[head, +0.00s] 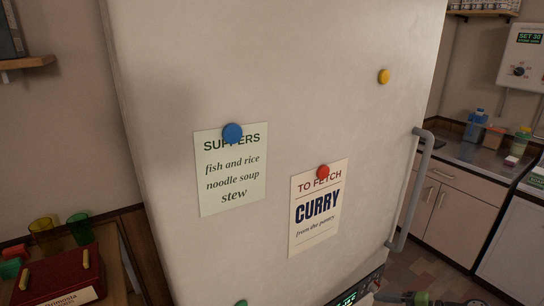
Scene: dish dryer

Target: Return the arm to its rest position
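A dark and grey shape with a green patch (428,299) shows at the bottom edge, right of centre. It looks like part of my arm or gripper, cut off by the frame. I cannot make out its fingers or whether it holds anything. The rest of my arm is outside the view.
A large pale fridge (290,80) fills the middle, with a grey handle (413,190) standing out at its right. Two notes hang on it under magnets. A shelf with a red box (60,275) is at lower left. A counter (475,158) is at right; some floor (430,268) shows.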

